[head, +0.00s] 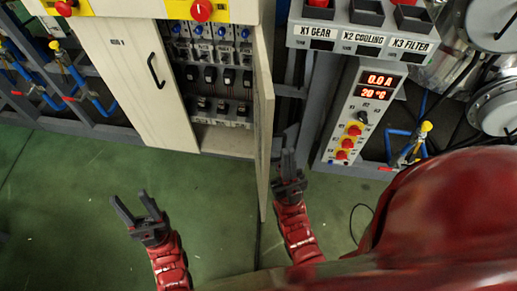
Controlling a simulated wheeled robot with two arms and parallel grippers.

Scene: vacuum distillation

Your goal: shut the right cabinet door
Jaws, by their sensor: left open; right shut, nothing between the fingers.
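The right cabinet door (264,115) stands open, swung out toward me and seen nearly edge-on. The open cabinet interior (212,80) shows rows of electrical switches and breakers to its left. The left cabinet door (140,80) is shut and has a black handle. My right gripper (288,163) is just right of the open door, near its outer side, with its fingers pointing up in the picture; I cannot tell whether it touches the door. It is shut and empty. My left gripper (135,209) is open and empty over the floor, left of the door.
A grey control panel (355,125) with a red display and knobs stands right of the door. Blue pipes (80,85) and a frame are at the left. Vessels (495,100) are at the far right. The green floor (70,200) in front is clear.

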